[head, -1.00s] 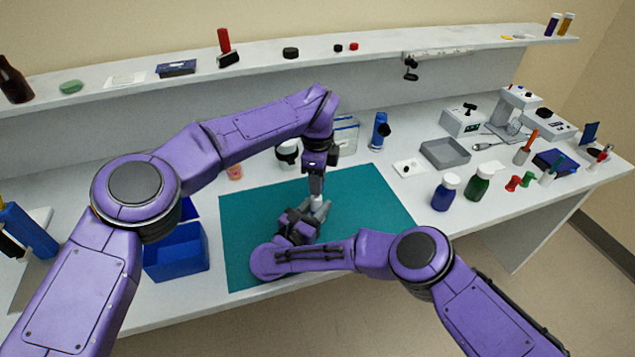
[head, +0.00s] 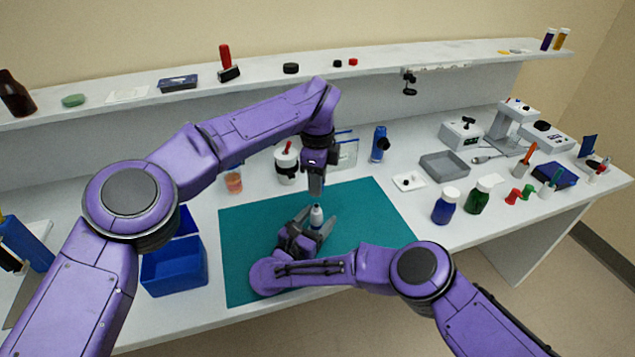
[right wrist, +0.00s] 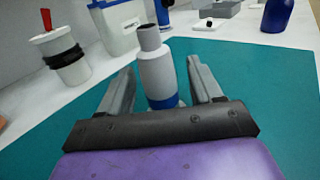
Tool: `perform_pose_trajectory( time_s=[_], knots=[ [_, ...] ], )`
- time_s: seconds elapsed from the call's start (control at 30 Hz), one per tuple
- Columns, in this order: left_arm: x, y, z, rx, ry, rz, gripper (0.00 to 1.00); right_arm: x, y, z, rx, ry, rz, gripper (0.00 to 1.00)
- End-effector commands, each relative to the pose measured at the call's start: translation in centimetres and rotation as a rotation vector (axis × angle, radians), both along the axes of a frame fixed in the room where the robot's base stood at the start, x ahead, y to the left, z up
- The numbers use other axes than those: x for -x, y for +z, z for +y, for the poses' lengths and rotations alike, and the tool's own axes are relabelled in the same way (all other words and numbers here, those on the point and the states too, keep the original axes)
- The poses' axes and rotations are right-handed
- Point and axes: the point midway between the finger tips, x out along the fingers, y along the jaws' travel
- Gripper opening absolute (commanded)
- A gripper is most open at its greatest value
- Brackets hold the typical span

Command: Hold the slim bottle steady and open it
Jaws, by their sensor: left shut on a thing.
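The slim bottle (head: 316,216) stands upright on the teal mat (head: 365,205). In the right wrist view the slim bottle (right wrist: 157,75) is white with a blue band low down and a grey neck with a dark top. My right gripper (head: 309,230) is low at the mat, its fingers on either side of the bottle. In the right wrist view its fingers (right wrist: 165,82) are open, with a gap on both sides. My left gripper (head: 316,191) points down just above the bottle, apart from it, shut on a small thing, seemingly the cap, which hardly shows.
A blue bin (head: 175,267) stands left of the mat. A white cup with a dark band (head: 285,167) and a blue bottle (head: 379,146) stand behind it. A grey tray (head: 444,165) and blue and green jars lie to the right. The mat's right part is clear.

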Motion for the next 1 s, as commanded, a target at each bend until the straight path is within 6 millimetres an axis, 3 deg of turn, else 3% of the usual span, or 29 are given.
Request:
perform_pose_trajectory(
  time_s=[0.37,0.7,1.0],
  knots=[
    [0.0,-0.3,0.0,0.0,0.0,0.0,0.0,0.8,-0.1,0.7,0.001,0.003,-0.001,0.65],
    [0.0,-2.1,0.0,0.0,0.0,0.0,0.0,7.8,-0.2,5.1,0.002,0.006,-0.003,0.65],
    [0.0,-3.3,0.0,0.0,0.0,0.0,0.0,10.1,-0.1,6.4,0.0,0.0,0.0,0.65]
  ],
)
